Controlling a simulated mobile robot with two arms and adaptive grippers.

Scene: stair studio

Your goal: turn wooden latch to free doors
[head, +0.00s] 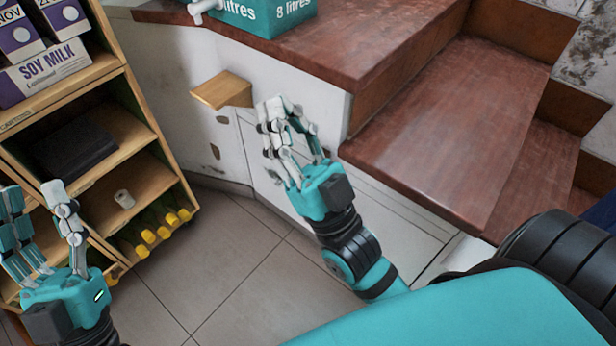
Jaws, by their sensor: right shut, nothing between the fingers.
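The wooden latch (222,91) is a pale block on the white panel under the brown stair top. It sticks out roughly level, and its fixing is hidden. White doors (385,207) with thin seams are set low in the wall under the stairs, partly hidden by my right arm. My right gripper (282,112) is shut and empty, just right of the latch with a small gap in the picture; I cannot tell if they touch. My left gripper (36,196) is open and empty at the lower left, in front of the shelf.
A teal container (262,14) sits on the brown stair top (300,50). The tiled floor (240,275) is clear.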

